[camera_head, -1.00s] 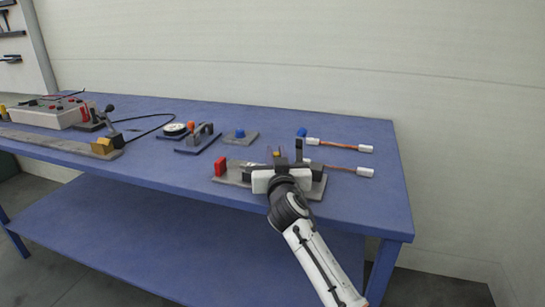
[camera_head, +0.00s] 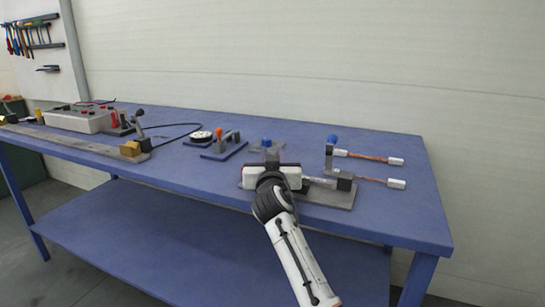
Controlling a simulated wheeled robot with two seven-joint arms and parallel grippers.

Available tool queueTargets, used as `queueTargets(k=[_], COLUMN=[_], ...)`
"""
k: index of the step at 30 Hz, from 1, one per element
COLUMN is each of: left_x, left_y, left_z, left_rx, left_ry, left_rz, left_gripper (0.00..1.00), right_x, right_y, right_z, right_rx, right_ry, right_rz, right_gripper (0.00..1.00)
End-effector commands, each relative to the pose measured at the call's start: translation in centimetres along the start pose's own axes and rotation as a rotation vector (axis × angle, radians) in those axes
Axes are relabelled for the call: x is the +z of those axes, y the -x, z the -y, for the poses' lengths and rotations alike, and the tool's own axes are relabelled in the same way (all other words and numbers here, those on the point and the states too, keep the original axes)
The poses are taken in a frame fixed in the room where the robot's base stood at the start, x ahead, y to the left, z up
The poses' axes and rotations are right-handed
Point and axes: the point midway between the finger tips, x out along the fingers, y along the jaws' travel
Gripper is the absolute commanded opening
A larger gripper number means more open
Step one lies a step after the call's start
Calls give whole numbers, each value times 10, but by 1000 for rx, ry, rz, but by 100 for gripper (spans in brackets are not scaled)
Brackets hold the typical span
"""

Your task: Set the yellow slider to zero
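My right gripper (camera_head: 271,158) is over the left part of a grey plate (camera_head: 338,200) near the table's front edge. Its own body hides that part of the plate, so I cannot tell whether the fingers are open or touch anything. The plate carries a metal rod and a dark upright block (camera_head: 345,180) at its right. No yellow slider shows clearly there. A yellow-brown block (camera_head: 132,149) sits at the right end of a long grey rail (camera_head: 75,136) on the left of the table. I cannot tell whether it is the slider. My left gripper is out of view.
A control box (camera_head: 80,119) with red knobs and a lever (camera_head: 138,118) stand at the left. A dial (camera_head: 200,136) and an orange-topped fixture (camera_head: 222,146) are in the middle. Two white-ended cables (camera_head: 396,161) lie at the right. The blue table (camera_head: 190,170) is bare in front.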

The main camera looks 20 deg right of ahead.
Motion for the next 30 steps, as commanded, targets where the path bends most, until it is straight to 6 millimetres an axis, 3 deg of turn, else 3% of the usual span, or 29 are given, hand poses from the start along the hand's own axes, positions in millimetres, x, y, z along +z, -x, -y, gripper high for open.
queueTargets(k=[11, 24, 30], left_x=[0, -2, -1], left_y=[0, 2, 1], left_z=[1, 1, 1], left_rx=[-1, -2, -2], left_ry=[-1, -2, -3], left_rz=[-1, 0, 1], left_gripper=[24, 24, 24], right_x=[2, 1, 1], right_y=[5, 78, 99], right_z=[0, 0, 0], right_rx=[1, -1, 0], right_ry=[0, -3, 0], right_rz=[2, 2, 2], right_gripper=[24, 24, 24])
